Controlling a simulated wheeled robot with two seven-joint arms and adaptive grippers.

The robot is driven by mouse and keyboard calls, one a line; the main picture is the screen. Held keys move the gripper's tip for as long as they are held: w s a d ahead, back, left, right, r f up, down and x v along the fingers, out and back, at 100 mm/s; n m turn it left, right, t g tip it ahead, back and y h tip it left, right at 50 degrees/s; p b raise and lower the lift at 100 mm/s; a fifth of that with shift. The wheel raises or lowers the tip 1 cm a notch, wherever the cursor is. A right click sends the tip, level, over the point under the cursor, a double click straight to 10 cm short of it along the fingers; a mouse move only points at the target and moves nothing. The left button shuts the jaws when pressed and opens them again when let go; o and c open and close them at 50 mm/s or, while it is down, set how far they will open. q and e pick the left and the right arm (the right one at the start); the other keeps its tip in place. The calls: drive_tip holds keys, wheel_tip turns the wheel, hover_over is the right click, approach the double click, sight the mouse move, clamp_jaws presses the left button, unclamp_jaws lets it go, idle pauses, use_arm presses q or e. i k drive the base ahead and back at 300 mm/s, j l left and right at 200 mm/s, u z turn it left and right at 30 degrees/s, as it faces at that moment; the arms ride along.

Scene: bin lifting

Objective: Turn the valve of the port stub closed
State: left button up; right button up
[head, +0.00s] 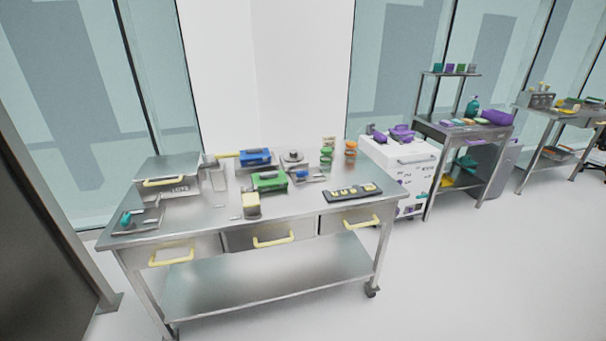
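No port stub or valve can be made out with certainty. On the steel table (300,205), a thin yellow bar (228,155), possibly a lever, sticks out left of a blue box (257,156). A grey upright metal part (218,178) stands just below its left end. A small blue piece (302,173) lies on a metal tray right of a green box (270,180); what it is is too small to tell. Neither of my grippers shows in the head view.
The table has yellow-handled drawers (273,237). A steel box (168,178) stands at its left and a dark tray (352,191) at its right. A white cart (405,170) and steel shelf (462,132) stand further right. Floor in front is clear.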

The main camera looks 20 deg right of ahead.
sight(301, 175)
drive_tip(key=i+l+z, duration=0.15)
drive_tip(key=i+l, duration=0.25)
drive_tip(key=l, duration=0.3)
drive_tip(key=i+l+z, duration=0.15)
drive_tip(key=i+l, duration=0.3)
drive_tip(key=l, duration=0.25)
drive_tip(key=i+l+z, duration=0.15)
drive_tip(key=i+l, duration=0.3)
drive_tip(key=l, duration=0.15)
